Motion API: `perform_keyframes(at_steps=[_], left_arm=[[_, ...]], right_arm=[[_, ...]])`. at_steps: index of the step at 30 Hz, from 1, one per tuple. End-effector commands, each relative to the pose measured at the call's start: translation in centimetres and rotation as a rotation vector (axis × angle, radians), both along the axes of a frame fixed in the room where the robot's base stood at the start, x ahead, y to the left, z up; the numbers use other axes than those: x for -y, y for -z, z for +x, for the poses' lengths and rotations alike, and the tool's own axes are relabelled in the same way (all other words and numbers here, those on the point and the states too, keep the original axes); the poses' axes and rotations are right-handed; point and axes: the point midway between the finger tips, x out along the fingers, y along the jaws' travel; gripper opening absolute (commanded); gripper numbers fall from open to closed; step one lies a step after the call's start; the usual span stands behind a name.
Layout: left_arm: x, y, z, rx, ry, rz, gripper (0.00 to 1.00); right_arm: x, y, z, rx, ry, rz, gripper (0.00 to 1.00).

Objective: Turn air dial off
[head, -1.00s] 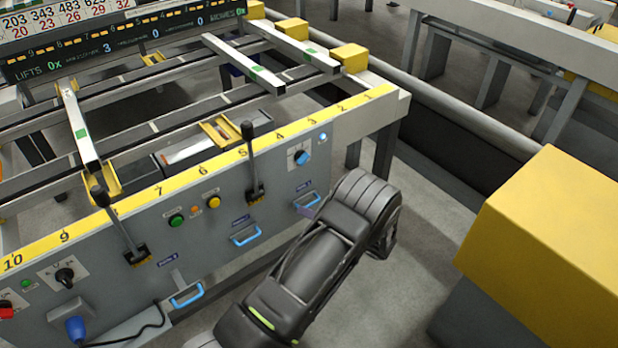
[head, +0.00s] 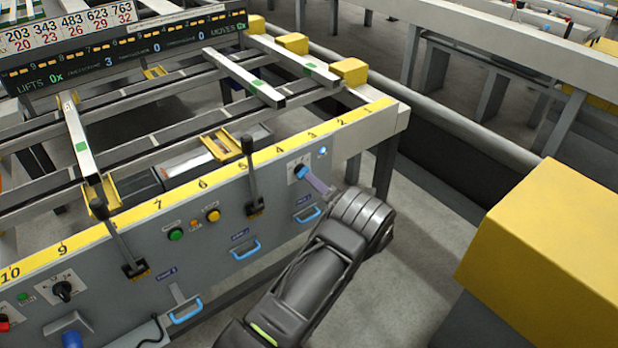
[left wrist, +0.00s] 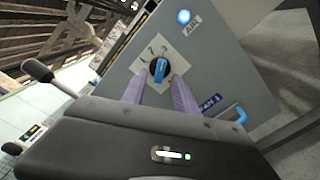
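The air dial (head: 301,171) is a blue knob on a white plate at the right end of the grey panel. In the left wrist view the dial (left wrist: 159,69) sits on a plate numbered 1, 2, 3, beside a lit blue lamp (left wrist: 184,16) and an AIR label. My left gripper (head: 309,177) is at the dial. In the left wrist view its two purple fingers (left wrist: 157,82) are apart, one on each side of the knob, with white plate showing between. Whether the tips touch the panel is unclear. My right gripper is not in view.
The panel also carries levers (head: 253,177), a green button (head: 176,234), a yellow button (head: 212,215), blue handles (head: 246,250) and another, black dial (head: 63,291). A large yellow block (head: 550,250) stands at the right. Grey floor lies between it and the panel.

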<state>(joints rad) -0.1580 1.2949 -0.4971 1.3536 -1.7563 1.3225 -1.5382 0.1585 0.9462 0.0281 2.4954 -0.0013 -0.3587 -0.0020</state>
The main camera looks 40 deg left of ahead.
Motion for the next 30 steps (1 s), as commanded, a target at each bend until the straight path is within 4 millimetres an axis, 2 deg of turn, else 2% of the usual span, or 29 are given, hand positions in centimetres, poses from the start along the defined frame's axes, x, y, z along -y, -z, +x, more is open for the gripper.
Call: perform_keyframes(at_steps=[3,6,17,30], left_arm=[[-1.8,0.0,0.4,0.000,-0.002,0.000,0.35],[-2.7,0.0,0.8,0.001,-0.001,-0.001,0.35],[-3.2,0.0,0.9,0.000,0.001,-0.001,0.35],[-3.1,0.0,0.9,0.000,0.001,-0.001,0.00]], right_arm=[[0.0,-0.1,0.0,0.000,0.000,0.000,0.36],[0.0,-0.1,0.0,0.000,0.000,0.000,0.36],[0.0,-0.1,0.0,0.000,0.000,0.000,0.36],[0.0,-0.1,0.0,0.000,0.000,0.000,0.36]])
